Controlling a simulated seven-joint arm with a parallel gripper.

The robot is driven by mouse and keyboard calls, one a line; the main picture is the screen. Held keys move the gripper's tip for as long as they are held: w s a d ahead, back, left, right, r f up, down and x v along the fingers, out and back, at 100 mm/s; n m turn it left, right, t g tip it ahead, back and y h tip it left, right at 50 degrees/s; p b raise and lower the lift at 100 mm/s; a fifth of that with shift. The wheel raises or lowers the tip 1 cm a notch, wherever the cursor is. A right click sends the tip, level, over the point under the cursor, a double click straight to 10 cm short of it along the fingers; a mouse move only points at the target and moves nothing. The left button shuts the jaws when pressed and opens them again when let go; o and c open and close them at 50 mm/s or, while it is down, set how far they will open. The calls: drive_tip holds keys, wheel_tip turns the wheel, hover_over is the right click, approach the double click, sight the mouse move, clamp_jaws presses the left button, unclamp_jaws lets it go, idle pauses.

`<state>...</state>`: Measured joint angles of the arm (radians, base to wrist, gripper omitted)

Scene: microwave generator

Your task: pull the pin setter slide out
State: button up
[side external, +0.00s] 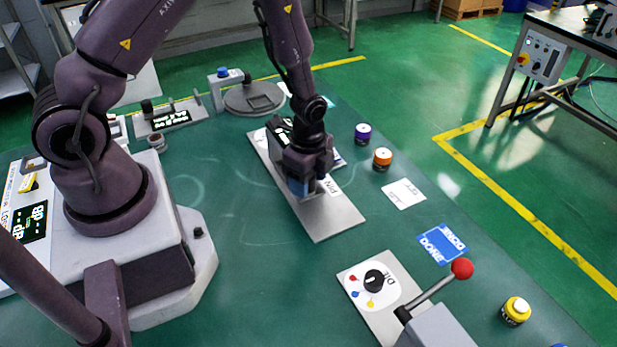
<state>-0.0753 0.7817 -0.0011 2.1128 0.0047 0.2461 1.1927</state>
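The pin setter is a long grey metal plate (332,219) lying on the green table, with a "PIN" label (330,186) near its middle. A dark block with a small display (279,130) stands on its far part. My gripper (302,184) points down over the middle of the plate, at a blue part (296,187) that is mostly hidden behind the fingers. I cannot tell whether the fingers are closed on it. How far the slide is out is hidden by my gripper.
Purple (363,133) and orange (382,158) capped jars and a white card (403,194) stand or lie right of the plate. A dial panel (374,284), a red-knobbed lever (461,269), a blue "DONE" mat (441,243) and a yellow jar (515,311) are nearer.

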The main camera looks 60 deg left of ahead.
clamp_jaws()
drive_tip(key=d, duration=0.9)
drive_tip(key=shift+d, duration=0.4)
drive_tip(key=shift+c, duration=0.3)
unclamp_jaws()
drive_tip(key=shift+o, duration=1)
drive_tip(key=shift+a, duration=0.1)
drive_tip(key=shift+r, duration=0.1)
wheel_tip(320, 180, up, 13)
